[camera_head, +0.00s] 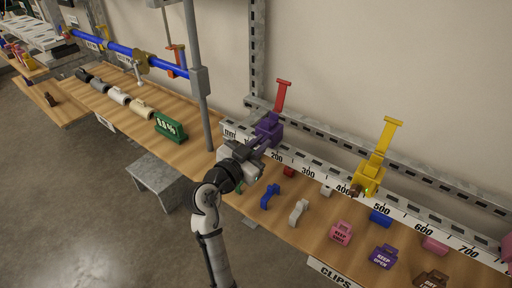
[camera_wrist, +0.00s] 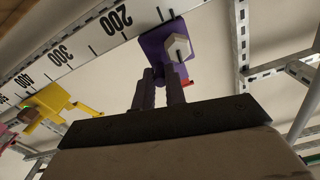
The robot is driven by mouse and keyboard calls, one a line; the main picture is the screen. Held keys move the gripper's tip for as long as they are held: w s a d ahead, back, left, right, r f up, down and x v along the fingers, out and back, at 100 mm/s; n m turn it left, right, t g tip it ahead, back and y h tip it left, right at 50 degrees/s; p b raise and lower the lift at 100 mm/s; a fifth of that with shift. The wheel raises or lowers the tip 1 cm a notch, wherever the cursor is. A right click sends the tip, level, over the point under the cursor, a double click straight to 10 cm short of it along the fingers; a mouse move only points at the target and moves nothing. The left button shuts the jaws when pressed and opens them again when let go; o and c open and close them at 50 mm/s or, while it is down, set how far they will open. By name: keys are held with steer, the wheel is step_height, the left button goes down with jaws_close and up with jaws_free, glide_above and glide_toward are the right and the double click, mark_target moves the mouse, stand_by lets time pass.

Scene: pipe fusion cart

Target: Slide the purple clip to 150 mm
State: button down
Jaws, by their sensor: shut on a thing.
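The purple clip (camera_head: 270,129) sits on the white numbered scale rail (camera_head: 460,230), between the 100 and 200 marks in the head view. A red upright lever (camera_head: 282,95) rises directly behind it. My gripper (camera_head: 260,143) reaches in from the front and is shut on the clip. In the wrist view, the two fingers of my gripper (camera_wrist: 160,80) meet the purple clip (camera_wrist: 158,42), just right of the 200 label. A pale block shows on the clip's face. The clip's exact scale reading is hidden by my gripper and the viewing angle.
A yellow clip (camera_head: 368,178) with a raised lever stands on the rail near 400 to 500. Loose blue, white, pink and purple clips lie on the wooden bench in front. A grey post (camera_head: 198,85) and a green block (camera_head: 171,127) stand left of my gripper.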

steer(key=shift+s+d, duration=0.4)
steer(key=shift+d, duration=0.15)
steer(key=c, duration=1.5)
jaws_free()
steer(key=shift+o, duration=0.2)
steer(key=b+v, duration=0.4)
steer(key=v, duration=1)
steer(key=shift+w, duration=0.1)
